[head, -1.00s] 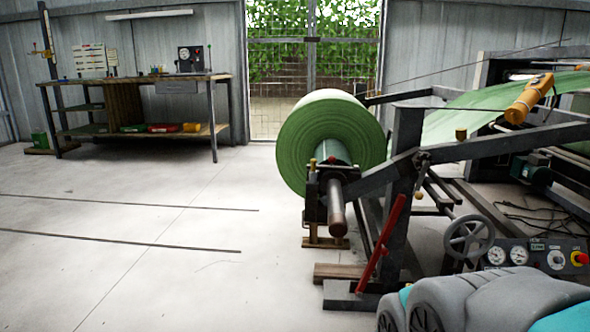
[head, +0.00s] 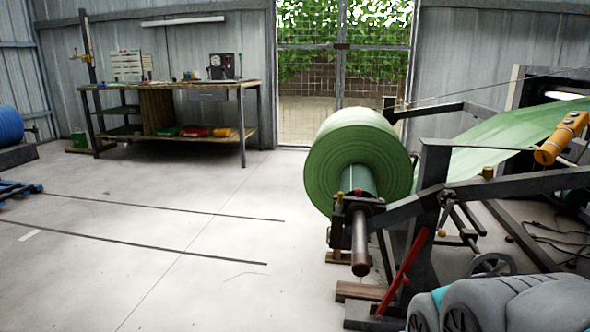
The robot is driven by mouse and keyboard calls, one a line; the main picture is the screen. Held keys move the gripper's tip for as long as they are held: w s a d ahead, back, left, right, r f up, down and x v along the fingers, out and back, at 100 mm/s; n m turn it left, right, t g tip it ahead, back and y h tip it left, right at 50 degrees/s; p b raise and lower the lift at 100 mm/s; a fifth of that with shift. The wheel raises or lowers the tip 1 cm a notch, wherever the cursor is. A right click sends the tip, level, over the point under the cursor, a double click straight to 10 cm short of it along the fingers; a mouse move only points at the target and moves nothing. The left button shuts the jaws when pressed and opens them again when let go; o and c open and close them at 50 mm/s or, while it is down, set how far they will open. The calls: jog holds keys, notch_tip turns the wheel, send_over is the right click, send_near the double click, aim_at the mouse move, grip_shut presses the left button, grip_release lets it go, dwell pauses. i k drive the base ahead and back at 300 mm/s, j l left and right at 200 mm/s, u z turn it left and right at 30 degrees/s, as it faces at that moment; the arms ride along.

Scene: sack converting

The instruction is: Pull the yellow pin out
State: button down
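A small yellow knob (head: 340,196), which may be the head of the yellow pin, shows on top of the dark bearing block (head: 347,225) at the near end of the green roll's shaft. A small red part sits beside it. The pin's shank cannot be made out. The large green roll (head: 358,160) is on the shaft (head: 360,250), which sticks out toward me. My gripper is not in view; grey and teal parts of my own arm fill the bottom right corner.
A red lever (head: 402,270) stands at the frame's (head: 425,215) near side. A workbench (head: 165,85) is at the back left. A blue roll (head: 10,125) and a blue low item (head: 18,188) are at the left edge. Open floor (head: 150,240) with two dark rails lies left.

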aim_at(339, 203)
jog(key=i+l, duration=1.15)
jog(key=l, duration=0.25)
jog(key=u, duration=1.4)
